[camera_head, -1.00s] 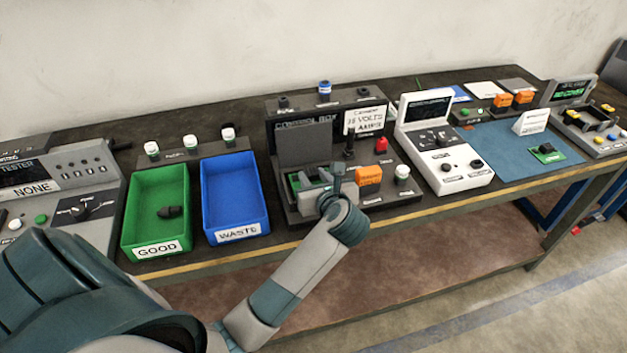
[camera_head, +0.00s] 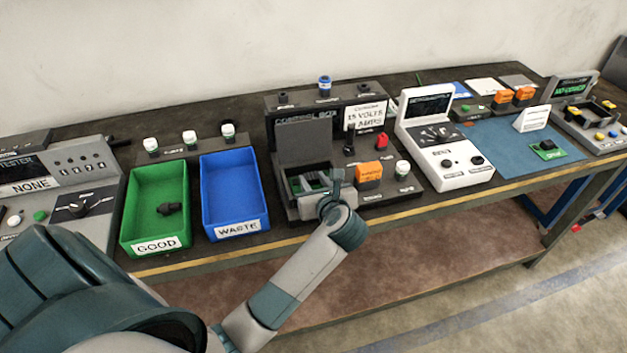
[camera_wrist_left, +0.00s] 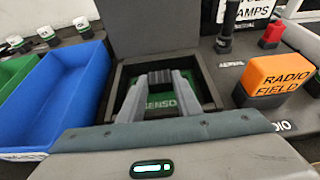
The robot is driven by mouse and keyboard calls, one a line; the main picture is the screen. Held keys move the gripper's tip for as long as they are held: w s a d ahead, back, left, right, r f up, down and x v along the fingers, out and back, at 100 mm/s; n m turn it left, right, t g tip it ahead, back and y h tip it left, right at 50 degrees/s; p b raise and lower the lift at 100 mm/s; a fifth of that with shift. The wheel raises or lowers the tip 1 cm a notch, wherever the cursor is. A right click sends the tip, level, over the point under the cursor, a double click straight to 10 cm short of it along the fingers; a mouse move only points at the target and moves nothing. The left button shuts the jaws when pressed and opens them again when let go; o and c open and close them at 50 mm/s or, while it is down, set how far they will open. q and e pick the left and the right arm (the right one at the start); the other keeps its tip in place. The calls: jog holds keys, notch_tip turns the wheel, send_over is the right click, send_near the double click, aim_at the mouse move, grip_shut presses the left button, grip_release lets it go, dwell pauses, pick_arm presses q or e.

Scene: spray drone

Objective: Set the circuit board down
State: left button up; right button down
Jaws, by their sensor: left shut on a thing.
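My left gripper (camera_head: 312,182) reaches into the open compartment of the dark control box (camera_head: 294,205). In the left wrist view, its two fingertips (camera_wrist_left: 162,78) are close together. They are shut on a green circuit board (camera_wrist_left: 205,101), whose printed letters "ENSO" show between the fingers. The board lies level inside the compartment walls, but I cannot tell whether it touches the floor. The fingers hide parts of it. The compartment's lid (camera_head: 303,143) stands open behind. A second green board (camera_head: 548,149) lies on the blue mat (camera_head: 490,140) at the right. My right gripper is not in view.
An orange block labelled "RADIO FIELD" (camera_wrist_left: 277,75) sits right of the compartment. A blue WASTE bin (camera_head: 232,190) and a green GOOD bin (camera_head: 156,225), holding a dark part, stand left. A white instrument (camera_head: 458,170) stands right of the box.

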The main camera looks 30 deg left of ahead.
pick_arm(q)
jog(key=o, duration=1.2)
jog(key=shift+r+p, duration=0.65)
jog(key=shift+r, duration=0.15)
jog(key=v, duration=0.2)
jog(key=b+v, duration=0.1)
jog(key=v, duration=0.1)
jog(key=b+v, duration=0.1)
jog(key=v, duration=0.2)
jog(key=shift+d+f, duration=0.15)
jog(key=shift+f, duration=0.15)
jog(key=b+v, duration=0.1)
jog(key=v, duration=0.4)
jog(key=shift+r, duration=0.15)
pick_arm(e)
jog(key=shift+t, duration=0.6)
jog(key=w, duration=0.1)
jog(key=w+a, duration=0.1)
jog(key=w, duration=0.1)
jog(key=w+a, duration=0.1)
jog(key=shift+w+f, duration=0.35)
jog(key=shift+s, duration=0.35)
